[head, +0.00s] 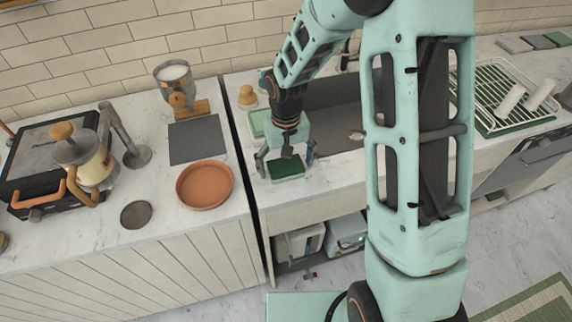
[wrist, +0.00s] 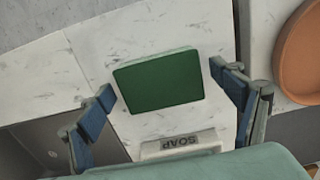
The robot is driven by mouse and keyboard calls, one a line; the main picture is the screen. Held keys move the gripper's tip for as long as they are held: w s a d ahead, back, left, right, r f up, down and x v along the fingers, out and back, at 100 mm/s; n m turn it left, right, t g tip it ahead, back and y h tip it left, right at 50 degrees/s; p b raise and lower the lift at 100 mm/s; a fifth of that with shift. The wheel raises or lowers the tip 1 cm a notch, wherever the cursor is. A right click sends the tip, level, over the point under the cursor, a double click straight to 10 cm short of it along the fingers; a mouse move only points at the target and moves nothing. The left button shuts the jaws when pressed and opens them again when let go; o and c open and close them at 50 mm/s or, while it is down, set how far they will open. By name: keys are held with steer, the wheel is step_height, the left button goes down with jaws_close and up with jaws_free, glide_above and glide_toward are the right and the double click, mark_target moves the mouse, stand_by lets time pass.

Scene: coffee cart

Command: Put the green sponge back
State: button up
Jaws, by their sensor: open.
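In the wrist view the sponge (wrist: 160,82) shows a dark green top and a paler side. My gripper (head: 286,160) is over the sponge, with its jaws open. In the wrist view my gripper (wrist: 161,80) has one blue-padded finger on each side of the sponge, with gaps between; it holds nothing. A pale piece marked SOAP (wrist: 180,143) is partly hidden by my gripper. A pale green tray (head: 257,123) sits behind, partly covered by my arm.
The sink (head: 335,110) is behind and right of my gripper. A terracotta dish (head: 205,185) stands left, across a gap between counters; it also shows in the wrist view (wrist: 300,52). A wooden-topped item (head: 247,96) stands at the back. A dish rack (head: 508,95) is far right.

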mark_target(286, 166)
steer(key=shift+r, duration=0.1)
step_height(286, 166, up, 12)
steer(key=shift+b, duration=0.3)
stand_by(0.6)
